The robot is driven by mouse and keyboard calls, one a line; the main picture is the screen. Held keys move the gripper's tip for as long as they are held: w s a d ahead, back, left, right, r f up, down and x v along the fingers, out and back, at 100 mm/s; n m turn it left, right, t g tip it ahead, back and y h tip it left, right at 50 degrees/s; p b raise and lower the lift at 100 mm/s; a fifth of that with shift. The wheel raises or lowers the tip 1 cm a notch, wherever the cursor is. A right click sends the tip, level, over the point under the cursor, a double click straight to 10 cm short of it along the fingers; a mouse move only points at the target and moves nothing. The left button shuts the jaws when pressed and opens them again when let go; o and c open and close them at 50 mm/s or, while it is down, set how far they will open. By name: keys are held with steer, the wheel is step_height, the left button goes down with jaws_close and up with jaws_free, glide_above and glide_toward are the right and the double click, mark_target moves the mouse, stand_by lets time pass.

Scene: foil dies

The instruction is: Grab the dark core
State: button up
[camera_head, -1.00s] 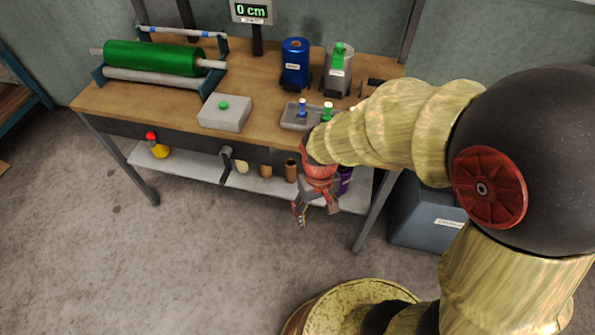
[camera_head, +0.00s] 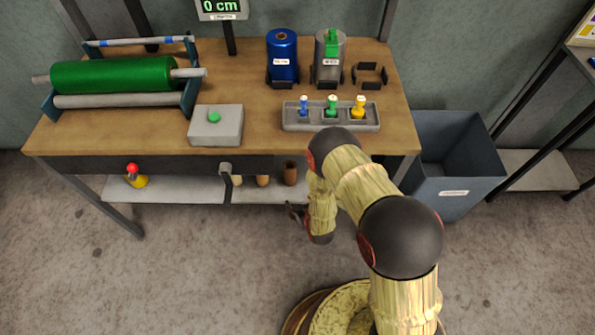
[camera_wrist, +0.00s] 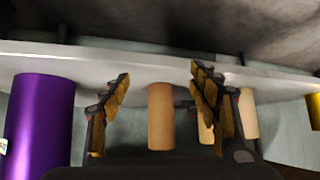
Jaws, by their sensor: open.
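The dark core (camera_head: 290,172), a brown upright tube, stands on the lower shelf under the workbench, at the right end of a row of three cores. The lighter cores (camera_head: 263,181) stand to its left. The wrist view looks upside down. There the dark core (camera_wrist: 161,115) appears between the two fingers of my gripper (camera_wrist: 160,78), nearer the middle of the gap, with a lighter core (camera_wrist: 249,113) to the right. My gripper is open and empty. In the head view my gripper (camera_head: 295,214) is mostly hidden by my arm, low in front of the shelf.
A purple roll (camera_wrist: 40,120) stands left of the dark core in the wrist view. The white shelf (camera_head: 180,190) also holds a yellow bottle (camera_head: 137,179) with a red cap. The bench top (camera_head: 260,130) overhangs the shelf. A grey bin (camera_head: 455,175) stands right.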

mark_target(292, 174)
steer(key=w+r+t, duration=0.1)
steer(key=w+r, duration=0.1)
steer(key=w+a+r+t, duration=0.1)
steer(key=w+r, duration=0.1)
steer(key=r, duration=0.1)
steer(key=w+r+t, duration=0.1)
steer(key=w+r, duration=0.1)
steer(key=shift+a+r+y, duration=0.15)
steer(key=shift+y, duration=0.25)
steer(key=shift+t, duration=0.3)
steer(key=b+x, duration=0.2)
steer(key=x, duration=0.1)
steer(key=b+x, duration=0.2)
steer(key=x, duration=0.2)
steer(key=shift+w+a, duration=0.2)
steer(key=shift+a, duration=0.1)
steer(key=shift+r, duration=0.15)
steer(key=shift+c, duration=1.1)
steer(key=c, duration=1)
steer(key=shift+c, duration=0.3)
